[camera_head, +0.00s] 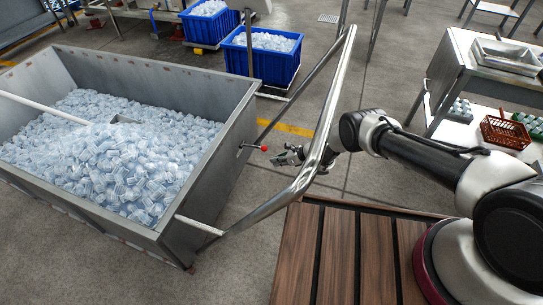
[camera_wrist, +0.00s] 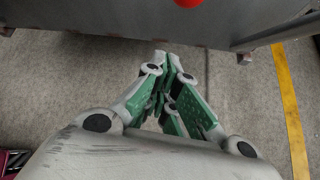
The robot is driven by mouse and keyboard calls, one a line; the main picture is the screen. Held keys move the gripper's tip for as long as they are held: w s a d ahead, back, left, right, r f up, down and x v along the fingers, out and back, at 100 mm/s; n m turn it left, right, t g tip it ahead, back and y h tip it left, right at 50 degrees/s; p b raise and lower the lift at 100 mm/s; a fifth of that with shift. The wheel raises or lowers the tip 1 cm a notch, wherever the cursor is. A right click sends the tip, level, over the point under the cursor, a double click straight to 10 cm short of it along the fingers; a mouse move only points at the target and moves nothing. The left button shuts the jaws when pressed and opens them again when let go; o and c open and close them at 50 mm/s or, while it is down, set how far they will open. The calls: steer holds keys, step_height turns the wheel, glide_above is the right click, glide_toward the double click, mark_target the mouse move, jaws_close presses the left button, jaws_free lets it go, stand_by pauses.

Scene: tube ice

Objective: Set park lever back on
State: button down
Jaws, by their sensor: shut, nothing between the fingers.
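The lever with a red ball knob (camera_head: 264,148) sticks out from the right end wall of the grey metal ice cart. The red knob (camera_wrist: 189,2) also shows at the top edge of the wrist view, cut off by the frame. My gripper (camera_head: 284,158) is just right of the knob in the head view, apart from it. In the wrist view my gripper (camera_wrist: 170,78) has its green-padded fingers shut with nothing between them, pointing toward the cart wall below the knob. The lever's pivot is too small to read clearly.
The ice cart (camera_head: 228,140) is full of tube ice, with a shovel handle (camera_head: 40,108) across it. Its bent steel push handle (camera_head: 318,150) passes close to my forearm. Blue ice bins (camera_head: 262,62) stand behind. A steel table (camera_head: 452,85) is at right. Floor around the gripper is clear.

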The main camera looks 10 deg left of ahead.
steer(key=shift+w+a+r, duration=0.3)
steer(key=shift+a+r, duration=0.35)
steer(key=shift+a, duration=0.05)
steer(key=shift+w+a+r, duration=0.25)
steer(key=shift+a+r, duration=0.35)
steer(key=shift+a, duration=0.1)
